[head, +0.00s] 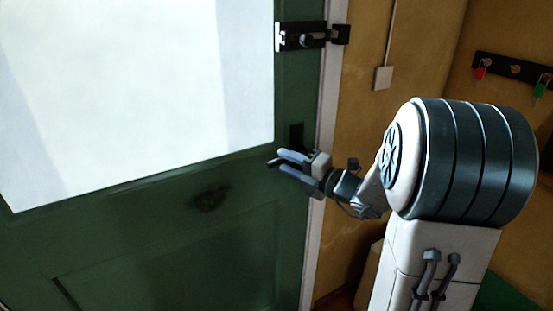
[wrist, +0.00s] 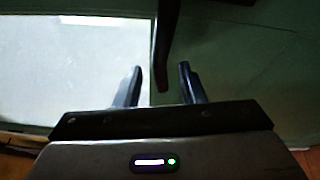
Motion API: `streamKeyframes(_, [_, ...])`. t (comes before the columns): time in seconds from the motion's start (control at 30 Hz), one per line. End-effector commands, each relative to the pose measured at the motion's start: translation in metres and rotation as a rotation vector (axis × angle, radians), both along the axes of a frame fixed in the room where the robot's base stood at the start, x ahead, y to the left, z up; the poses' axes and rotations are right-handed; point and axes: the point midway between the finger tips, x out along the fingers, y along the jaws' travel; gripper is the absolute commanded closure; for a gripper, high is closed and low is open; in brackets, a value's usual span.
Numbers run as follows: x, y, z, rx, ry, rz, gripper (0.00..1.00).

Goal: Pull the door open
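The green door (head: 150,240) with a large pale pane fills the left of the head view and looks closed against its white frame. Its dark handle plate (head: 296,135) shows near the right edge, partly hidden by my gripper. My gripper (head: 284,161) is at the handle, fingers pointing left toward the door. In the wrist view, the dark handle bar (wrist: 163,45) comes down between the two fingertips of my gripper (wrist: 158,80). The fingers are spread, with a visible gap on each side of the bar.
A black slide bolt (head: 305,37) sits high on the door edge, with its catch (head: 340,34) on the frame. A light switch (head: 383,78) and a key rack (head: 510,68) are on the yellow wall at right. A wooden floor shows at the wrist view's lower corners.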

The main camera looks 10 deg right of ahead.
Motion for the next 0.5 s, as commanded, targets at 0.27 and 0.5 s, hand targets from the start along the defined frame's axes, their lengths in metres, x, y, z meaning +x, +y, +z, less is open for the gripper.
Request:
streamKeyframes(0.27, [0.027, 0.023, 0.000, 0.000, 0.000, 0.002, 0.64])
streamKeyframes(0.5, [0.031, 0.026, 0.000, -0.001, 0.002, 0.000, 0.64])
